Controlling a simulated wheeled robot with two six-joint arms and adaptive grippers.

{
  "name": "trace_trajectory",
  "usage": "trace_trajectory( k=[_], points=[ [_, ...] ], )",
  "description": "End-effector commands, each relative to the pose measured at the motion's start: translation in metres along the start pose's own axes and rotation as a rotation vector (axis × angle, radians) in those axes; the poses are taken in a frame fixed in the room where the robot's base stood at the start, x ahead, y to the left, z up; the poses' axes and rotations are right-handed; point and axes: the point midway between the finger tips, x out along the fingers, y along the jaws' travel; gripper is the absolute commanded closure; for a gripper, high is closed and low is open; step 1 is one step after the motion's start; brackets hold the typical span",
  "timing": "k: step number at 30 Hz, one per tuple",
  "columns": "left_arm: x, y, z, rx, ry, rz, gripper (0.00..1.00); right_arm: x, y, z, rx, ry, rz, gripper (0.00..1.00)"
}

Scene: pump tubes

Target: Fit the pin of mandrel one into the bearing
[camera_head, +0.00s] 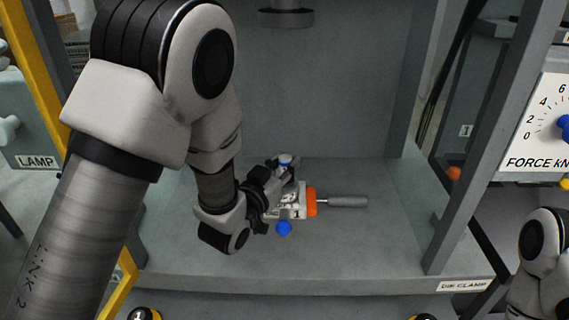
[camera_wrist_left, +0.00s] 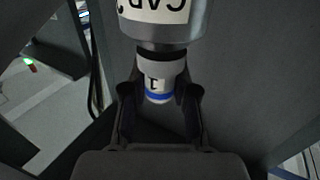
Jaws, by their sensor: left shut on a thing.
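In the left wrist view my left gripper (camera_wrist_left: 158,92) is shut on mandrel one (camera_wrist_left: 154,68), a pale metallic piece with a white "1" label and a blue band. A larger metal cylinder (camera_wrist_left: 165,32) with a "CAP" label sits right against it at the top of that view; I cannot tell whether they are joined. In the head view my left gripper (camera_head: 278,183) is low in the grey bay, beside a white block labelled "1" (camera_head: 298,213) with an orange collar (camera_head: 311,200) and grey rod (camera_head: 347,202). I cannot make out the bearing or the pin. My right gripper is out of view.
A dark ram end (camera_head: 286,17) hangs at the top of the bay. A blue knob (camera_head: 284,229) is below the gripper. The bay floor (camera_head: 370,245) is clear to the right, up to the front sill with the "DIE CLAMP" label (camera_head: 466,285). Grey posts flank the bay.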

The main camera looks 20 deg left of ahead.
Motion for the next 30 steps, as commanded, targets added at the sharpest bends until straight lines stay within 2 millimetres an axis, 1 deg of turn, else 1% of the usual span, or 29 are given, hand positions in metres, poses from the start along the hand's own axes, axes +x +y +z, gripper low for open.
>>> trace_trajectory(
  k=[7, 8, 9, 10, 17, 20, 23, 30],
  points=[
    [0.000, 0.000, 0.007, 0.000, 0.002, 0.000, 1.00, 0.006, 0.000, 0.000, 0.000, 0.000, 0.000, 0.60],
    [0.000, 0.000, 0.005, 0.000, 0.002, 0.000, 0.61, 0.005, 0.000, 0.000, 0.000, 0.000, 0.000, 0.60],
    [0.000, 0.000, 0.005, 0.000, 0.002, 0.000, 0.47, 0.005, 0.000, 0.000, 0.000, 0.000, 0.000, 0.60],
    [0.000, 0.000, 0.005, 0.000, 0.002, 0.000, 0.43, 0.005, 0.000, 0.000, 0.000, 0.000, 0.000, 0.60],
    [0.000, 0.000, 0.006, 0.000, -0.001, 0.000, 0.43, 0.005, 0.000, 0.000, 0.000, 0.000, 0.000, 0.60],
    [0.000, 0.000, 0.003, 0.000, 0.001, 0.000, 0.43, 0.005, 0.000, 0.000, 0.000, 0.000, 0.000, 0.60],
    [0.000, 0.000, -0.010, 0.000, 0.003, 0.000, 0.43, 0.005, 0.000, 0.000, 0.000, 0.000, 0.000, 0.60],
    [0.000, 0.000, -0.066, 0.001, 0.008, 0.000, 0.43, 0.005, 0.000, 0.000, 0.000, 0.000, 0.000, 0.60]
  ],
)
